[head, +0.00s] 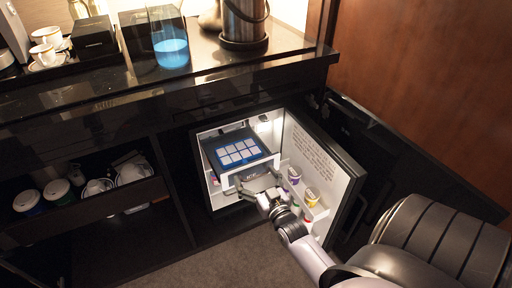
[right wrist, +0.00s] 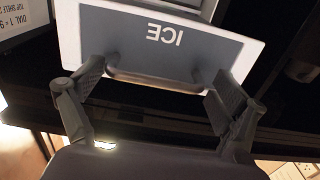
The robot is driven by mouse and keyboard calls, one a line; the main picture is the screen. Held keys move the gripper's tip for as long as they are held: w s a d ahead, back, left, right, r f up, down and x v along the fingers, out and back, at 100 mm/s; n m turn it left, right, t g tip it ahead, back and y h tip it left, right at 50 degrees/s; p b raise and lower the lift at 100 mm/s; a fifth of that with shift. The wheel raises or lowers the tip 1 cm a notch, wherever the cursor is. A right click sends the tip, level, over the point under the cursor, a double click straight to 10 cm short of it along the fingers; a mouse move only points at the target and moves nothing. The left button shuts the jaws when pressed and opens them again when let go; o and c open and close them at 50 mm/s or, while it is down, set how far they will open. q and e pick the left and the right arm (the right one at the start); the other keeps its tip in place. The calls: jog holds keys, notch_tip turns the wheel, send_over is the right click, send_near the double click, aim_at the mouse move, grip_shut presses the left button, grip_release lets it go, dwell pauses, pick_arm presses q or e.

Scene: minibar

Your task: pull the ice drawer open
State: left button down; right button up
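The ice drawer (head: 229,179) sits in the upper part of the open minibar fridge, with a grid of pale ice cubes (head: 238,152) visible from above. It appears to stick out a little, but how far is hard to tell. My right gripper (head: 262,186) is at the drawer front. In the right wrist view its fingers (right wrist: 158,80) are spread wide, one near each end of the handle; contact cannot be told. My left gripper is out of view.
The fridge door (head: 335,165) stands open to the right, with small cups (head: 311,196) on its shelves. A dark counter (head: 110,85) with a glass jug (head: 170,38) is above. A drawer with cups (head: 95,208) is at left. Carpet (head: 225,258) is clear in front.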

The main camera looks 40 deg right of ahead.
jog(key=shift+o, duration=0.6)
jog(key=shift+d, duration=0.1)
jog(key=shift+s, duration=0.15)
jog(key=v, duration=1.1)
jog(key=shift+s, duration=0.4)
